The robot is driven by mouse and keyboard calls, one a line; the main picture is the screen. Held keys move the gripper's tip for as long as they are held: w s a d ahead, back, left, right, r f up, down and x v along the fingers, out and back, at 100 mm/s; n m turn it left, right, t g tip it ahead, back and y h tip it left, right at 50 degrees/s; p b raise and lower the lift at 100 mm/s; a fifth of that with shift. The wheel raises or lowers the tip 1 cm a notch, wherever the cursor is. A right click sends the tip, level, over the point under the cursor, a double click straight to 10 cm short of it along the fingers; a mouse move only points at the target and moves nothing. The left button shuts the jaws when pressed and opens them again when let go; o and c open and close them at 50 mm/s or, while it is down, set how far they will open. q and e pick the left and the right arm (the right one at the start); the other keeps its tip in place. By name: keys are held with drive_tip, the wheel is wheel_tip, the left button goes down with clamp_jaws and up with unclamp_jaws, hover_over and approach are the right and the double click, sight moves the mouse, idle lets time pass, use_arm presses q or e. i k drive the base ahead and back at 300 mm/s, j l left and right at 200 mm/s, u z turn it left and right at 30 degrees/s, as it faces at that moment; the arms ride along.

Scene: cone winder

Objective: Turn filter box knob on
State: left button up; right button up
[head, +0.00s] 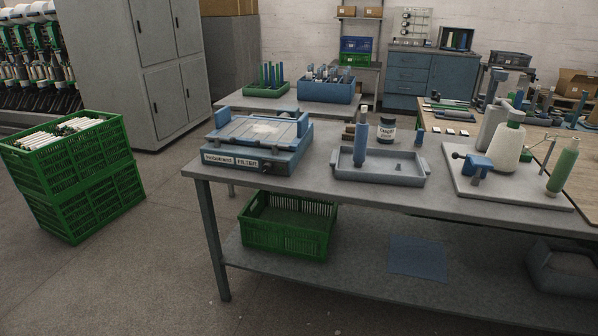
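The filter box (258,142) is a blue unit with a light label strip reading FILTER on its front. It stands on the left end of the grey workbench (330,197). A small dark round knob (267,166) appears on its front face, right of the label. It is too small to tell which way the knob is turned. The top of the box is a pale panel in a blue frame. Neither of my grippers is in view, and nothing touches the box.
Right of the box are a grey tray (378,177) with a blue cylinder, a dark jar (386,130) and a board (510,186) with a cone and green spool. Green crates (75,180) stand at left; another (288,240) is on the lower shelf. Floor before the bench is clear.

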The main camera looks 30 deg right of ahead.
sight(267, 167)
drive_tip(key=i+j+z, duration=0.1)
drive_tip(key=z, duration=1.55)
drive_tip(key=j+z, duration=0.6)
drive_tip(key=z, duration=0.15)
drive_tip(key=j+z, duration=0.4)
drive_tip(key=k+j+z, duration=0.1)
drive_tip(key=j+z, duration=0.25)
drive_tip(key=k+j+z, duration=0.2)
drive_tip(key=j+z, duration=0.15)
drive_tip(key=j, duration=0.15)
drive_tip(key=k+j, duration=0.15)
drive_tip(key=j, duration=0.15)
drive_tip(key=k+j+z, duration=0.1)
drive_tip(key=j, duration=0.25)
drive_tip(key=k+j+z, duration=0.1)
drive_tip(key=k+j, duration=0.15)
